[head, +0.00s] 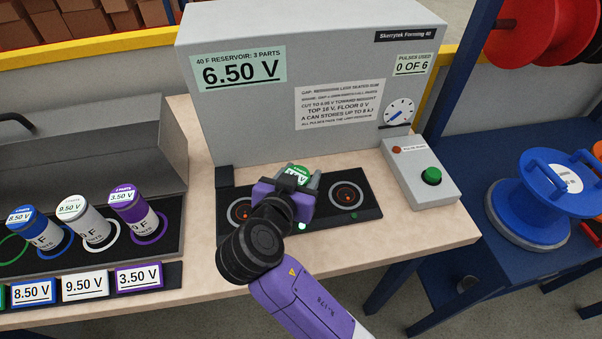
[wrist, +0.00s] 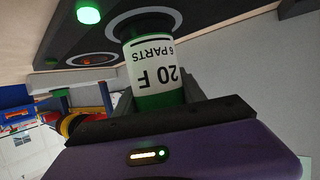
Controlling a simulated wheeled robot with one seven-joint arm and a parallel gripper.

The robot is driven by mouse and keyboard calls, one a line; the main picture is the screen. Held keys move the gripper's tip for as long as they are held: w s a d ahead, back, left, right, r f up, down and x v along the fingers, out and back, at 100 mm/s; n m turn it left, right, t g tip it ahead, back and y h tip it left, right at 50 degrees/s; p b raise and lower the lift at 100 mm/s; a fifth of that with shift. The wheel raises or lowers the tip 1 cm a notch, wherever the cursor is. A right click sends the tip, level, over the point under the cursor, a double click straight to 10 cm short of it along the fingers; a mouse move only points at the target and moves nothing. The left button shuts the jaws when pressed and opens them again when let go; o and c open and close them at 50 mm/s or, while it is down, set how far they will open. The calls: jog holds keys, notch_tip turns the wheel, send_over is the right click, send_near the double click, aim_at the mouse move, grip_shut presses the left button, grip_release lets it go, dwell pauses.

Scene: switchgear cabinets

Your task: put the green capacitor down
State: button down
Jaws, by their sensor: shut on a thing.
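The green capacitor (head: 300,175) is held in my gripper (head: 290,187), over the middle of the black socket strip (head: 375,211). In the wrist view the capacitor (wrist: 150,75) is green with a white label reading "20 F, 6 PARTS", upside down in the picture. My gripper (wrist: 150,115) is shut around its upper part. The capacitor's base lines up with a grey-ringed socket (wrist: 118,24); I cannot tell whether it touches. My gripper hides this spot in the head view. A green lamp (head: 302,226) glows in front of it.
Red-lit sockets lie left (head: 239,212) and right (head: 346,195). The forming machine (head: 340,65) stands behind, reading 6.50 V and 0 of 6 pulses. A green-button box (head: 425,175) is at right. The left rack holds blue (head: 38,232), white (head: 85,220) and purple (head: 138,212) capacitors; its green ring (head: 12,248) looks empty.

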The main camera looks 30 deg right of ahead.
jog(key=shift+f, duration=0.1)
jog(key=c, duration=0.7)
grip_release()
jog(key=shift+r, duration=0.2)
jog(key=b+v, duration=0.1)
jog(key=v, duration=1.1)
